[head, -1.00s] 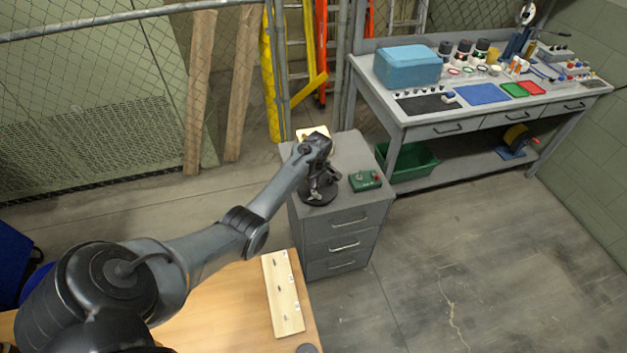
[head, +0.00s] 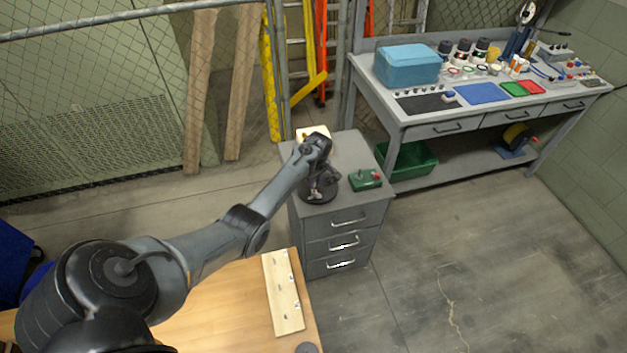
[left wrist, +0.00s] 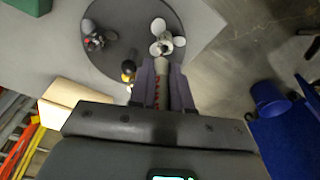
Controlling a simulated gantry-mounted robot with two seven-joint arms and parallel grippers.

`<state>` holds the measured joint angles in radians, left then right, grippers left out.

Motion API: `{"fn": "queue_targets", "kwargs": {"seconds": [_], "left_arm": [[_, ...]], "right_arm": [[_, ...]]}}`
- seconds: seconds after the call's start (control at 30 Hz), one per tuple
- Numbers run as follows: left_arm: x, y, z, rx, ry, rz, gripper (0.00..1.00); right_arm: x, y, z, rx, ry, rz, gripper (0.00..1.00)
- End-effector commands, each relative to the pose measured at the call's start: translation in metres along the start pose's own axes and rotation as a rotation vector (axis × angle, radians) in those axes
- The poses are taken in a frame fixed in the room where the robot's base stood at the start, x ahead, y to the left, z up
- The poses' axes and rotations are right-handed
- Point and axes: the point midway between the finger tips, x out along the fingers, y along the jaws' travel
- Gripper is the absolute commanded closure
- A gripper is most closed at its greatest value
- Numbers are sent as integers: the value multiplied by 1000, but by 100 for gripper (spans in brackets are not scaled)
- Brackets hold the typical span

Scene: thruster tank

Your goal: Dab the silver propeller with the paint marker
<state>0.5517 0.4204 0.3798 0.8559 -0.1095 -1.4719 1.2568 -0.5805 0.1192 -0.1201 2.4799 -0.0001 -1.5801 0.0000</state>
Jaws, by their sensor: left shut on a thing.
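The silver propeller (left wrist: 166,40) stands on a dark round plate (left wrist: 118,66) in the left wrist view. A darker propeller (left wrist: 98,38) and a small black and yellow piece (left wrist: 128,72) are on the same plate. My left gripper (left wrist: 163,88) is shut on the paint marker (left wrist: 162,66), a pale slim body with red marks between the fingers. The marker's front end points at the silver propeller and overlaps its lower edge in the picture; I cannot tell whether they touch. In the head view my left gripper (head: 322,178) is over the plate (head: 318,196), partly hiding it. My right gripper is not in view.
The plate stands on a grey drawer cabinet (head: 350,148) with a green control box (head: 364,179) to its right and a pale wooden block (head: 304,132) behind. A wooden table with a pale board (head: 284,300) is in front. A workbench (head: 440,118) stands at the right.

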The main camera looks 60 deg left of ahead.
Motion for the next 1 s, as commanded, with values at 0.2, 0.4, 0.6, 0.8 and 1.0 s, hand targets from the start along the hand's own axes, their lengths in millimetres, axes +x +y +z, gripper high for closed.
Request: {"fn": "queue_targets", "kwargs": {"seconds": [0.2, 0.4, 0.6, 0.8, 1.0], "left_arm": [[1, 0, 0, 0, 0, 0, 100], [2, 0, 0, 0, 0, 0, 100], [4, 0, 0, 0, 0, 1, 100], [5, 0, 1, 0, 0, 1, 100], [6, 0, 1, 0, 0, 0, 100]], "right_arm": [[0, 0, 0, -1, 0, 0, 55], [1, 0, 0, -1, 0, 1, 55], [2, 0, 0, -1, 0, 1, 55], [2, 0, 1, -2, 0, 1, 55], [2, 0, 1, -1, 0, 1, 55]]}}
